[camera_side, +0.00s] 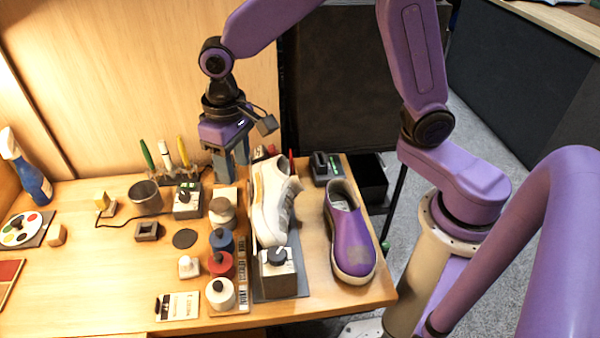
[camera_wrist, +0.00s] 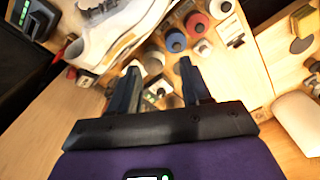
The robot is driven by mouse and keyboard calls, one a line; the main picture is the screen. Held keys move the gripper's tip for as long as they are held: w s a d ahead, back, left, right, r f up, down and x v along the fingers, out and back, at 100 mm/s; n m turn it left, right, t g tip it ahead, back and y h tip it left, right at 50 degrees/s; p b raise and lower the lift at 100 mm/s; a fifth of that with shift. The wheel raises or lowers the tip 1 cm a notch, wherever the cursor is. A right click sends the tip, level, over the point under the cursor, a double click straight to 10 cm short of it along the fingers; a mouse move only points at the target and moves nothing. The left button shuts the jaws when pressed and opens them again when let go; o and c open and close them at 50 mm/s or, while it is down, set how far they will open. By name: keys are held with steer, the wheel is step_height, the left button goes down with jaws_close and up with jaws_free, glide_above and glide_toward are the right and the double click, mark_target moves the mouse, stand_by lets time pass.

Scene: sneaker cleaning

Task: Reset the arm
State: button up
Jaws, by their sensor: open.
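My gripper (camera_side: 231,165) is open and empty. It hangs pointing down above the back of the wooden table, behind and left of the white sneaker. In the wrist view its two dark fingers (camera_wrist: 160,90) stand apart with table items showing between and beyond them. My purple arm reaches in from the right and bends down to the wrist. The white sneaker (camera_side: 272,205) rests toe down on a stand with a dark knob. It also shows at the upper left of the wrist view (camera_wrist: 110,32). A purple shoe (camera_side: 347,236) stands on the table to its right.
Blue, red and white jars (camera_side: 221,264) stand in a column left of the sneaker. A cup (camera_side: 145,197), upright brushes (camera_side: 165,155) and a spray bottle (camera_side: 27,170) stand further left. A wooden wall (camera_side: 150,75) is close behind the gripper. The table's right edge lies past the purple shoe.

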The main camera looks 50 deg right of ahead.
steer(key=s+d+r+n, duration=0.1)
steer(key=s+d+n, duration=0.4)
steer(key=s, duration=0.6)
steer(key=s+d+r+n, duration=0.1)
steer(key=s+d+n, duration=0.4)
steer(key=s+d, duration=0.4)
steer(key=shift+s+d, duration=0.2)
steer(key=shift+s, duration=0.9)
